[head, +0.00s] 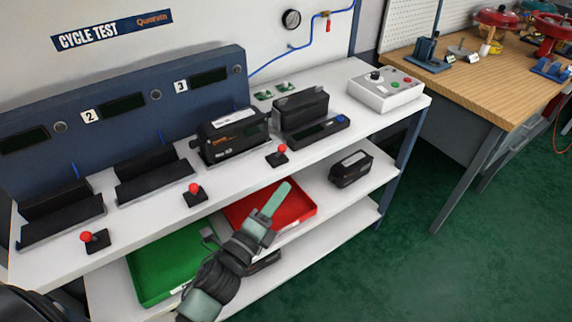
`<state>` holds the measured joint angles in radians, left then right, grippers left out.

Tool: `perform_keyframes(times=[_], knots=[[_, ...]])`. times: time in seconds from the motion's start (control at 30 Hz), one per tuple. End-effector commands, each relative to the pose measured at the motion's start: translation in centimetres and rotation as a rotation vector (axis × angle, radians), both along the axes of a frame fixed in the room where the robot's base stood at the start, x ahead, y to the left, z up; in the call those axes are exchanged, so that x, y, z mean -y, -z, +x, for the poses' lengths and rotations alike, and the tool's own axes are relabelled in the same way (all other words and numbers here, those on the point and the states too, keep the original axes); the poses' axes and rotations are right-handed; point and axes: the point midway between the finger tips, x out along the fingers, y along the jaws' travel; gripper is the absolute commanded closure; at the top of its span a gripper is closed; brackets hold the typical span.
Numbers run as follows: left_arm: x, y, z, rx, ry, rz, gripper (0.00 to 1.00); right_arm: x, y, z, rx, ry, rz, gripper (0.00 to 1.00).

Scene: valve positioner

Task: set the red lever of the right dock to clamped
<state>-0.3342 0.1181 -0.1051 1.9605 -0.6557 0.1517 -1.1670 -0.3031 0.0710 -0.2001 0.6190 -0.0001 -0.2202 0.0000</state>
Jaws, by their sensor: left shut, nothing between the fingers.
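The right dock, marked 3, holds a black positioner (232,138) with a white top label. Its red lever (282,149) stands on a small black base in front of the dock, near the bench's front edge. The knob sits toward the upper right of the base; I cannot tell which setting this is. My left gripper (280,192) is shut and empty. In the picture it is below the lever, apart from it, in front of the bench and over the red tray. My right gripper is not in view.
Two empty docks (155,175) with red levers (193,188) lie to the left. A black unit (302,108) and a grey control box (384,92) stand to the right. Below are a green tray (160,262), a red tray (300,208) and another black unit (350,169).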

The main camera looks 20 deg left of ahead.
Motion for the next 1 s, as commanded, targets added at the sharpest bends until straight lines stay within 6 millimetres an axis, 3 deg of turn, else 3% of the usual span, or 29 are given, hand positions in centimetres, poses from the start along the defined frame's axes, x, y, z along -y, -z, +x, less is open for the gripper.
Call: perform_keyframes(times=[0.17,0.53,0.73,1.0], knots=[[0.5,-0.6,2.0,0.003,0.001,-0.001,1.0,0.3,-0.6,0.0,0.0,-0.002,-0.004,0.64],[2.4,-1.9,9.5,0.002,0.0,-0.002,1.0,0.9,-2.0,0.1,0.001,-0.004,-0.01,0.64],[-0.4,-2.4,9.0,-0.002,0.0,0.001,1.0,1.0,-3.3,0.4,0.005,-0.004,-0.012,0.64],[-1.5,-2.6,8.8,0.0,0.0,-0.002,1.0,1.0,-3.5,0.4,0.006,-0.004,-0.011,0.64]])
